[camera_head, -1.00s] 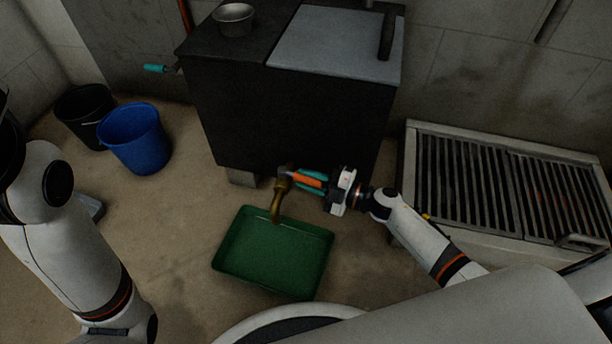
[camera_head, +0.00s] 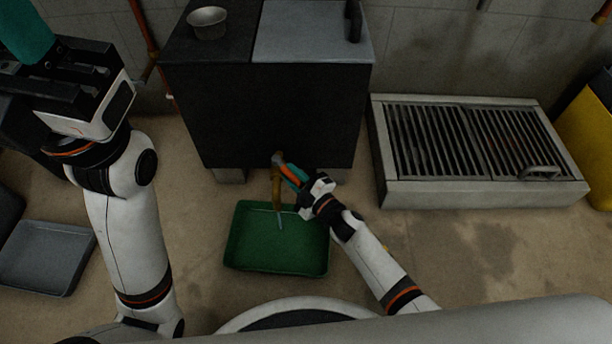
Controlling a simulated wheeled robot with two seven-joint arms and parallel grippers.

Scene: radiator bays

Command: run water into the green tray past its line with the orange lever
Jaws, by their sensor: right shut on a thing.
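The green tray (camera_head: 246,254) lies on the floor below the front of the black tank. A brass tap (camera_head: 277,192) sticks out from the tank, its spout over the tray's back part. A thin pale stream (camera_head: 280,221) runs from the spout into the tray. My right gripper (camera_head: 291,173) is shut on the orange lever (camera_head: 290,177) at the tap; its teal fingers partly cover the lever. No fill line or water level can be made out in the tray. My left gripper (camera_head: 24,32) is raised at the upper left, cut by the picture's edge.
The black tank (camera_head: 260,115) carries a metal bowl (camera_head: 208,22) and a grey lid (camera_head: 305,30). A slatted grate (camera_head: 470,195) stands at the right. A grey tray (camera_head: 45,258) lies at the far left. A yellow object (camera_head: 585,125) is at the right edge.

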